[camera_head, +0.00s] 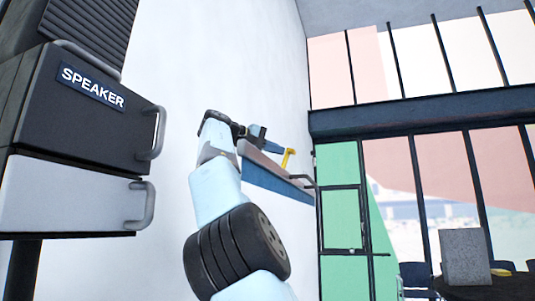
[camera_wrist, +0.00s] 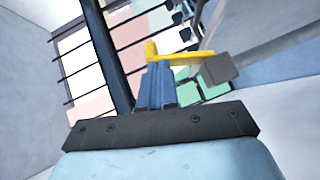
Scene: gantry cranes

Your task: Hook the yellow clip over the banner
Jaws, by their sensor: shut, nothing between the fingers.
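The yellow clip (camera_head: 289,157) is at the tips of my gripper, by the upper edge of a striped board on the wall, which looks like the banner (camera_head: 270,180). In the wrist view the yellow clip (camera_wrist: 182,57) lies across just beyond the fingertips. My gripper (camera_head: 281,151) is shut with nothing between its blue fingers, which also show in the wrist view (camera_wrist: 155,72). I cannot tell whether the clip touches the banner or the fingers.
A black and white speaker cabinet (camera_head: 85,120) with handles stands at the left. A pale wall (camera_head: 235,60) runs behind my arm. At the lower right, a grey block (camera_head: 465,257) and a small yellow thing (camera_head: 501,272) are on a dark table, with chairs and windows behind.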

